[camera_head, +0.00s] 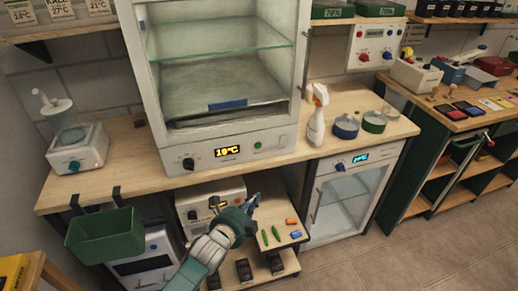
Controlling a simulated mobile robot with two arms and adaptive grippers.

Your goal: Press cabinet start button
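The white cabinet (228,152) stands on the wooden bench with a glass front and glass shelf above its control panel. The panel has a black knob (188,163), a yellow display reading about 19°C (227,151) and a small round green button (257,145) to the right of the display. My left gripper (252,201) is in front of and below the bench edge, lower in the picture than the green button and apart from it. Its fingers are small and seen at an angle, so their opening is unclear. My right gripper is out of view.
A spray bottle (317,115) and round blue and green dishes stand right of the cabinet. A small fridge with a blue display (345,185) is below them. A green bin (106,235) hangs at the bench's left front. A low shelf (280,225) holds small coloured items beside my gripper.

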